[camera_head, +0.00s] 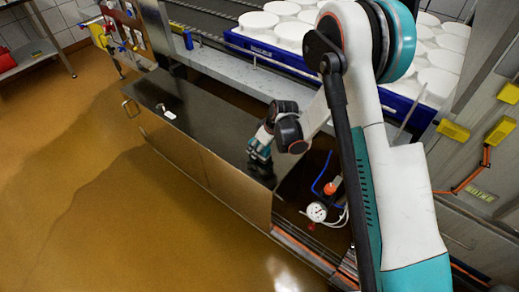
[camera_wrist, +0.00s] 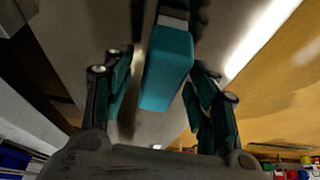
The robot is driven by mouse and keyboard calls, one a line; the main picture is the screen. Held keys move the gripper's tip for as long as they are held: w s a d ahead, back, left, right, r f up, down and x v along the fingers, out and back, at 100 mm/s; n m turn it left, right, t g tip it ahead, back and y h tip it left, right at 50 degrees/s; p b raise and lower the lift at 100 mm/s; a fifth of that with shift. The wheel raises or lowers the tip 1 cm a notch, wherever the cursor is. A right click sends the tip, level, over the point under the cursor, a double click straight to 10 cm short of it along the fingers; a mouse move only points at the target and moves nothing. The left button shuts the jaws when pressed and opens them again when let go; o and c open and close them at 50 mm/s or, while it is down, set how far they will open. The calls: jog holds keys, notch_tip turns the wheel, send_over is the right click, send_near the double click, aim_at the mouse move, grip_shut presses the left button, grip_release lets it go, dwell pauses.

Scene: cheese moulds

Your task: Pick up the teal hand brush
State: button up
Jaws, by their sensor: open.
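The teal hand brush shows in the wrist view as a teal block (camera_wrist: 166,72) with a pale strip at its upper end. It lies between the two fingers of my gripper (camera_wrist: 160,88), over a grey metal surface. The fingers stand open on either side of it, and a gap shows at its left; contact on the right is hard to tell. In the head view my gripper (camera_head: 260,158) points down at the right part of the dark steel cabinet top (camera_head: 205,108). There I cannot tell the brush apart from the teal parts of my gripper.
A small white item (camera_head: 169,114) lies on the cabinet top at left. A pressure gauge (camera_head: 317,212) with hoses stands to the right of my gripper. Blue crates with white moulds (camera_head: 292,33) stand behind. The brown floor (camera_head: 90,190) at left is clear.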

aim_at(259, 144)
jog(key=c, duration=1.2)
jog(key=shift+o, duration=0.2)
jog(key=shift+r, duration=0.1)
notch_tip(259, 144, up, 20)
jog(key=p, duration=0.7)
jog(key=shift+r, duration=0.15)
